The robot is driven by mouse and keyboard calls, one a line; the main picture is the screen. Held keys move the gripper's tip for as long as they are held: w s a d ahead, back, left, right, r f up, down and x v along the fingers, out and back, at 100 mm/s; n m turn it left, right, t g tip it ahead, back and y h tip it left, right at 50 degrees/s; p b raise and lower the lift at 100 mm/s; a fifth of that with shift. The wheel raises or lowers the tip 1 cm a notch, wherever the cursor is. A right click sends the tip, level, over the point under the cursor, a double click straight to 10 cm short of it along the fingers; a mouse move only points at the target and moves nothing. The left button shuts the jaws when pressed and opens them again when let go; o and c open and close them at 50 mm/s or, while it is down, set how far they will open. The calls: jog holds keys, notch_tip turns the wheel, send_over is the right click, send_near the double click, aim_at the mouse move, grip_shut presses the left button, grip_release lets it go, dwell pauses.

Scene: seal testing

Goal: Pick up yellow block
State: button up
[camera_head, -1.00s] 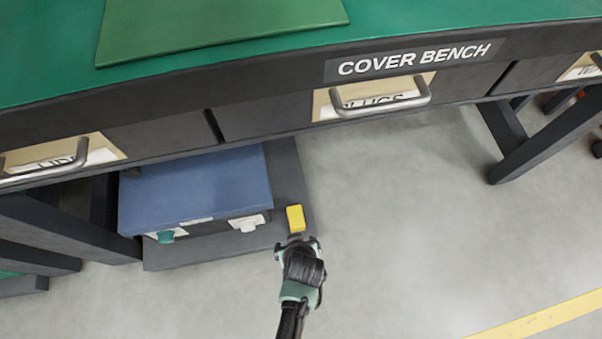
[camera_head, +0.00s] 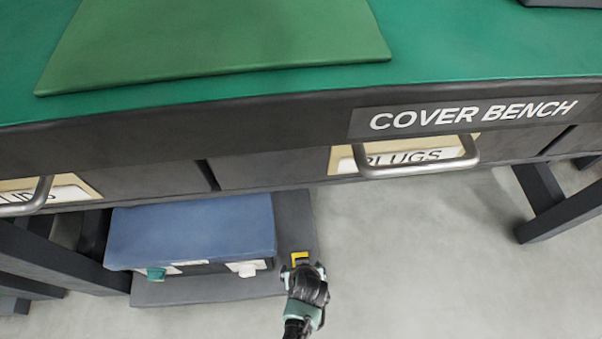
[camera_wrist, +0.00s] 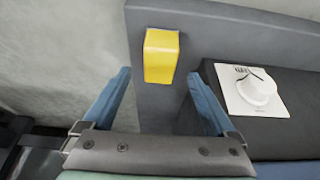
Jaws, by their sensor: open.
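The yellow block (camera_head: 300,256) sits on the dark grey base plate (camera_head: 293,215), near its right edge, beside the blue-topped box under the bench. In the wrist view the yellow block (camera_wrist: 161,55) lies ahead of my gripper (camera_wrist: 162,92), centred between the two blue fingers. The fingers are apart with nothing held between them. In the head view my gripper (camera_head: 302,270) is at the near side of the block and covers part of it. I cannot tell from these views whether the fingers reach beside the block.
The blue-topped box (camera_head: 190,228), with a white knob plate (camera_wrist: 262,92), stands close to the block on the same plate. The bench with the PLUGS drawer handle (camera_head: 418,166) hangs above. Bare floor (camera_head: 420,260) is clear to the right.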

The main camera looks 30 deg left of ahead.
jog(key=shift+b+x, duration=2.5)
jog(key=shift+x, duration=0.15)
jog(key=shift+s+d, duration=0.1)
grip_shut()
